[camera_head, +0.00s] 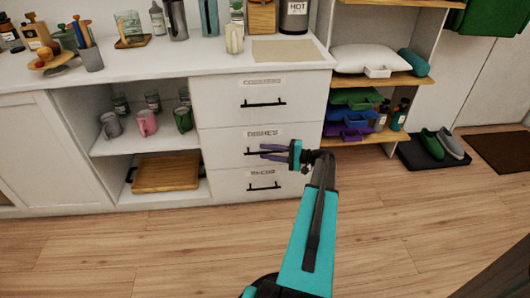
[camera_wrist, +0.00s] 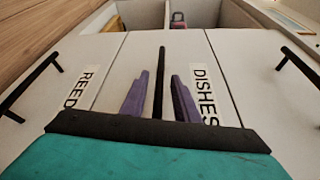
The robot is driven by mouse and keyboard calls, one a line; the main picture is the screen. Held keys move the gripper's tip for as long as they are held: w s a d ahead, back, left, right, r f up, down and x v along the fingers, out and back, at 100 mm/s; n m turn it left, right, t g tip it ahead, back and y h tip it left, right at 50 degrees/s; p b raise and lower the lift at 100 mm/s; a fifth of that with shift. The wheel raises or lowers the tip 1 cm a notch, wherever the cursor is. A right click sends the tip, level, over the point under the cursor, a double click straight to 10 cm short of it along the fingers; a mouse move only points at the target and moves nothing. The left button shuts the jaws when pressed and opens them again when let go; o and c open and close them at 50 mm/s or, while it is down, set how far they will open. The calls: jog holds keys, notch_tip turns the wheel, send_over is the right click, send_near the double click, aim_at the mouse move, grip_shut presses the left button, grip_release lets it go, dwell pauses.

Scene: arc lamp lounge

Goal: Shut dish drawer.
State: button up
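The dish drawer (camera_head: 221,145) is the middle drawer of the white unit, labelled DISHES. Its front looks about level with the drawers above and below, and I see no clear gap. In the wrist view the dish drawer front (camera_wrist: 140,60) fills the middle, with its dark bar handle (camera_wrist: 159,85) running up the picture. My gripper (camera_head: 264,152) is in front of this drawer, at its handle. In the wrist view the purple fingers of my gripper (camera_wrist: 160,76) are apart, one on each side of the handle. I cannot tell whether they touch it.
Another drawer (camera_head: 262,82) is above and a lower drawer (camera_head: 228,183) below, both looking shut. Open shelves with mugs (camera_head: 147,122) and a wooden board (camera_head: 166,173) are to the left. The wood floor (camera_head: 170,240) in front is clear.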

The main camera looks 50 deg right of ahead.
jog(key=f+p+v, duration=0.1)
jog(key=p+v, duration=0.1)
jog(key=v, duration=1)
jog(key=shift+s+d+r+p, duration=0.15)
jog(key=shift+s+r+p, duration=0.15)
jog(key=shift+r, duration=0.2)
jog(key=shift+w, duration=0.1)
